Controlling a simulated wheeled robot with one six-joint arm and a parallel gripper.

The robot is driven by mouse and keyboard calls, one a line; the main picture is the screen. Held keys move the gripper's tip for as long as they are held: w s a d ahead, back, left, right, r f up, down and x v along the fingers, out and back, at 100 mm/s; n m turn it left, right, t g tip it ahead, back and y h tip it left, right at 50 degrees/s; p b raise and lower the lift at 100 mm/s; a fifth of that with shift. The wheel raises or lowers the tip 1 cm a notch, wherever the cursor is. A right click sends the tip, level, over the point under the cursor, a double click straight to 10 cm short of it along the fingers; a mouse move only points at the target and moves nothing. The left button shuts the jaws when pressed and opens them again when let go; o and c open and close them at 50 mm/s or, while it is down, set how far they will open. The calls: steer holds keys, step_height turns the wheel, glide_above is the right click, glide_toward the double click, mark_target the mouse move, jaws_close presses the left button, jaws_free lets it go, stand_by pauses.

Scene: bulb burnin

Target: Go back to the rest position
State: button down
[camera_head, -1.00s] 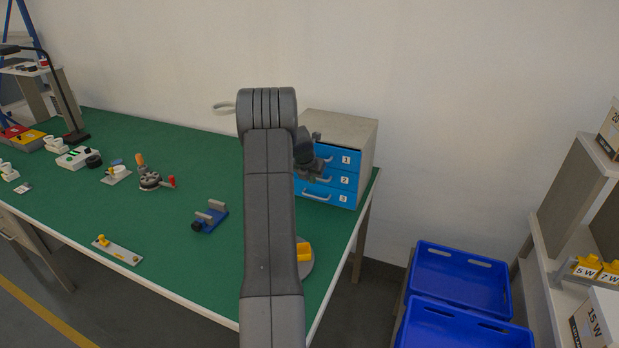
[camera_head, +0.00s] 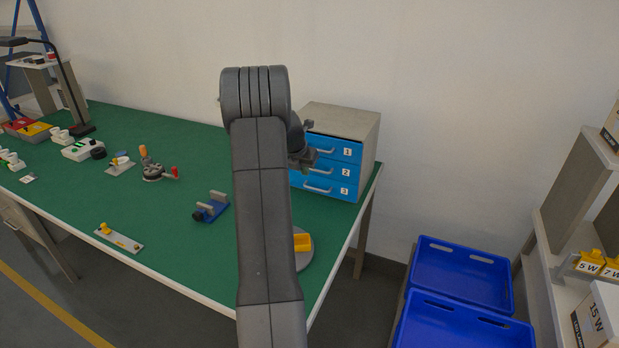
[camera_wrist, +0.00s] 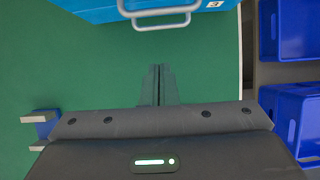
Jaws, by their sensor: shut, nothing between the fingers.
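My gripper (camera_wrist: 159,72) points down over the green table top in the wrist view, its two fingers together and empty. In the head view my gripper (camera_head: 306,158) is partly hidden behind my arm, in front of the blue drawers of the cabinet (camera_head: 345,120). The drawers are numbered 1, 2 and 3 and look closed. In the wrist view a drawer handle (camera_wrist: 160,22) lies just beyond the fingertips, apart from them.
A blue vise-like fixture (camera_head: 211,207) stands left of my arm, with a yellow-topped round plate (camera_head: 303,243) to its right. Blue crates (camera_head: 460,272) stand right of the table. A shelf (camera_head: 570,200) is at far right. Small devices occupy the table's left.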

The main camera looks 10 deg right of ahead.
steer(key=v, duration=0.5)
steer(key=shift+s+d, duration=0.1)
steer(key=shift+f, duration=0.15)
